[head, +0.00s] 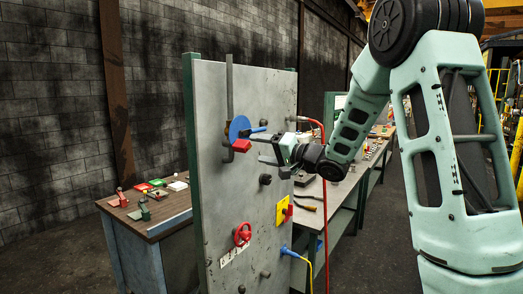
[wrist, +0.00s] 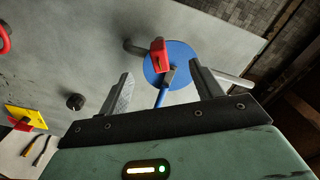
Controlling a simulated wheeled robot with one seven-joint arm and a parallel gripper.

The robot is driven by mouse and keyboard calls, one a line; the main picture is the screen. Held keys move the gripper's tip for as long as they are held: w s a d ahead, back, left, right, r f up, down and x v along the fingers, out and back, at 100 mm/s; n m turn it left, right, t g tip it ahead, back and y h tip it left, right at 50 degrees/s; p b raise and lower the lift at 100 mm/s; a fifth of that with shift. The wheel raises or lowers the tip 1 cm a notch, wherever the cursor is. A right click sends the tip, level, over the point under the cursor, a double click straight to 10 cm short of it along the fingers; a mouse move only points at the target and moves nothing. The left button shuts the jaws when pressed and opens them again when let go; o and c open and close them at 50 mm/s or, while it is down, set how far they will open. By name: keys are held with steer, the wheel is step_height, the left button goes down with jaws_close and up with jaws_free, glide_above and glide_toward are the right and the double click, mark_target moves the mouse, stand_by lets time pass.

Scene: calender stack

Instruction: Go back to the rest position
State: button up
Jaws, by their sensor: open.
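My gripper (head: 272,150) is in front of the upright grey panel (head: 228,200) in the head view, close to the blue disc (head: 239,129) and its red block (head: 241,146). The gripper (wrist: 165,95) is open in the wrist view, with its fingers spread apart. Between and beyond them are the blue disc (wrist: 184,57) with a blue handle and the red block (wrist: 157,52). Nothing is held between the fingers. I cannot tell whether the blue handle touches a finger.
A side table (head: 155,222) stands left, a long bench (head: 340,195) behind right. A red hose (head: 325,215) hangs beside the panel.

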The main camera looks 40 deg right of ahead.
stand_by(0.3)
steer(key=s+a+f+n+g+h+b, duration=0.25)
steer(key=s+a+f+g+b, duration=0.2)
steer(key=a+f, duration=0.6)
steer(key=s+a+f+n+g+h+b, duration=0.1)
steer(key=s+a+f+n+g+b, duration=0.3)
steer(key=a+f, duration=0.6)
steer(key=s+a+f+n+g+b, duration=0.2)
steer(key=s+a+f+n, duration=0.1)
steer(key=s, duration=0.6)
steer(key=s+a+f+n+g+h+b, duration=0.1)
steer(key=s+a+f+n+g+b, duration=0.1)
steer(key=s+f, duration=0.3)
steer(key=s+a+f+n+g+h+b, duration=0.1)
steer(key=s+a+f+n+g+b, duration=0.2)
steer(key=s, duration=1)
steer(key=shift+s+a+f+n+g, duration=0.15)
steer(key=shift+a+f+n+g, duration=0.45)
steer(key=shift+a+g, duration=0.2)
